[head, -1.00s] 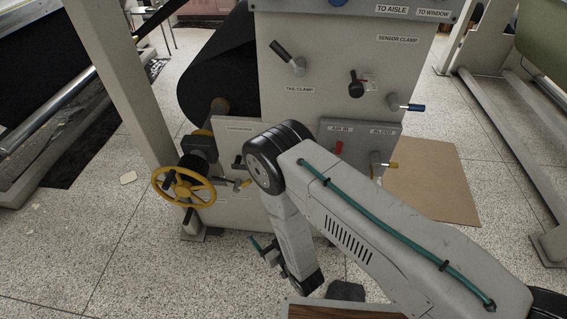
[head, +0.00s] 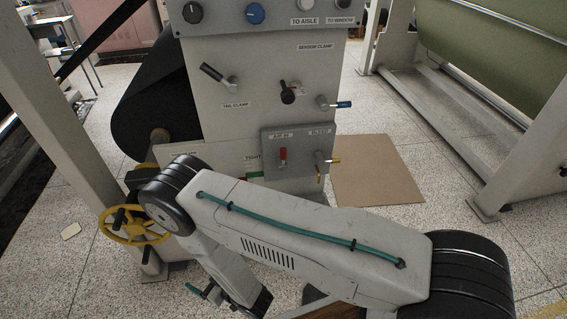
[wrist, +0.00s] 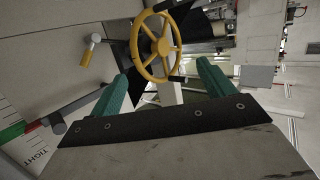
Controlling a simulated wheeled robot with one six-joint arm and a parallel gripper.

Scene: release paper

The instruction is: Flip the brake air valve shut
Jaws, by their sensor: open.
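No readable label names the brake air valve. A small lever with a yellow grip (wrist: 88,50) stands on the panel at upper left in the wrist view; I cannot tell if it is that valve. In the head view, a red-handled valve (head: 282,155) sits under the "AIR IN" label, and a yellow-tipped valve (head: 328,161) under "BLEED". My gripper (wrist: 162,70) has its teal fingers apart with nothing held, facing the yellow handwheel (wrist: 160,45). The yellow-gripped lever is left of the fingers, apart from them. My arm covers the lower panel in the head view.
The handwheel (head: 135,224) also shows left of my arm. A black roll (head: 158,100) is behind the panel (head: 260,75). A "TIGHT" scale (wrist: 22,138) is at lower left in the wrist view. Brown cardboard (head: 375,170) lies on open floor at right.

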